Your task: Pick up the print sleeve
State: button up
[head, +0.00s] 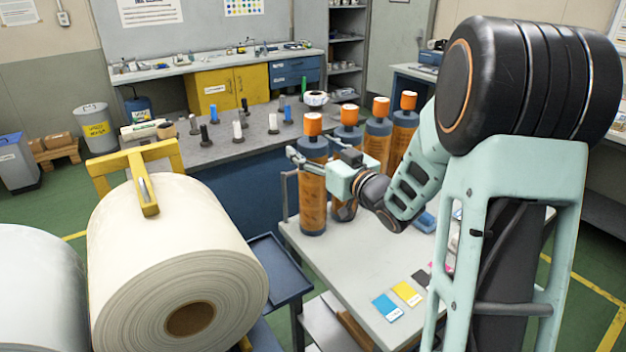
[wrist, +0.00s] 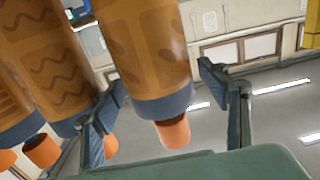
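Several print sleeves stand upright on the light grey table, brown-orange with dark grey ends and orange tops. The nearest print sleeve (head: 312,190) is at the table's left side. My gripper (head: 312,158) is level with its upper part, with its fingers spread. In the wrist view, one print sleeve (wrist: 150,45) hangs inverted in the picture between the two fingertips of my gripper (wrist: 163,80), with a clear gap on the right. Whether the left finger touches it I cannot tell. More print sleeves (wrist: 50,55) are to its left. The task does not single out one sleeve.
The table (head: 345,270) also holds blue, yellow and dark colour cards (head: 406,293) at its front. A large white roll (head: 165,245) on a yellow-armed stand is at the left. A grey-topped bench (head: 255,140) with small upright bobbins stands behind.

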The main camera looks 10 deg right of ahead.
jog(key=c, duration=1.3)
jog(key=shift+r, duration=0.2)
